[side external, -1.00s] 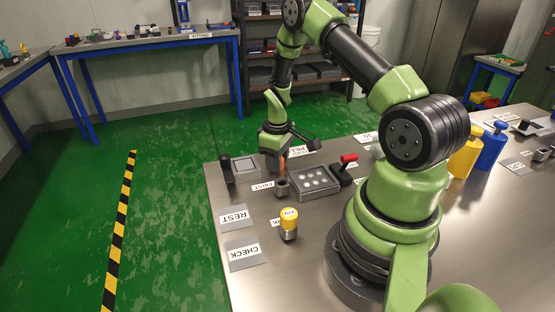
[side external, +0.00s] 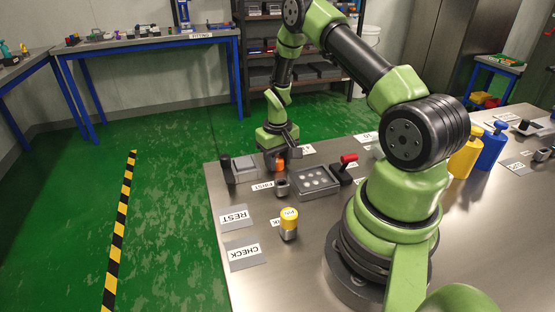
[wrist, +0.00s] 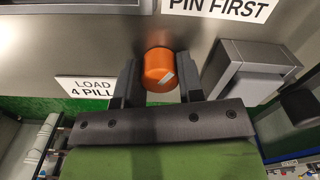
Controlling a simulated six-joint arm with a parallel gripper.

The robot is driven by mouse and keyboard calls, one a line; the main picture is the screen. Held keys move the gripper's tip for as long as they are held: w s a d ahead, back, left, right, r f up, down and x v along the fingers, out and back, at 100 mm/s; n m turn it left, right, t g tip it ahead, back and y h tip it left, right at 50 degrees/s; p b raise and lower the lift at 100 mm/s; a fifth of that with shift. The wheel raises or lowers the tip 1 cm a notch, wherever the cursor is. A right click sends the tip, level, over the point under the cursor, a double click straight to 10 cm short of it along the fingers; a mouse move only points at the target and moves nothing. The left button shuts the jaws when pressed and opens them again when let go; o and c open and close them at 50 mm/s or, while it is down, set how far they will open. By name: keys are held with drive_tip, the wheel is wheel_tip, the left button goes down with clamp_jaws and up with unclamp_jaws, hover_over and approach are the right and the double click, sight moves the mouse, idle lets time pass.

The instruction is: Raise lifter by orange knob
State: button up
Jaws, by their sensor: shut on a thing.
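The orange knob (wrist: 159,70) sits between the two dark fingers of my gripper (wrist: 159,82) in the wrist view, one finger on each side. My gripper is shut on it. In the side view the orange knob (side external: 280,165) shows below my gripper (side external: 275,157), near the far edge of the steel table. The lifter under the knob is hidden by the knob and the gripper.
A grey box (wrist: 249,70) stands close to the right of the fingers in the wrist view. A tray of white pills (side external: 318,180), a red-handled lever (side external: 348,162) and a yellow-capped vial (side external: 289,223) stand nearby.

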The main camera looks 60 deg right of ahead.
sight(278, 158)
drive_tip(key=m, duration=1.3)
drive_tip(key=shift+m, duration=0.4)
idle(0.3)
drive_tip(key=o, duration=0.9)
wheel_tip(278, 158, up, 10)
drive_tip(key=shift+r, duration=0.1)
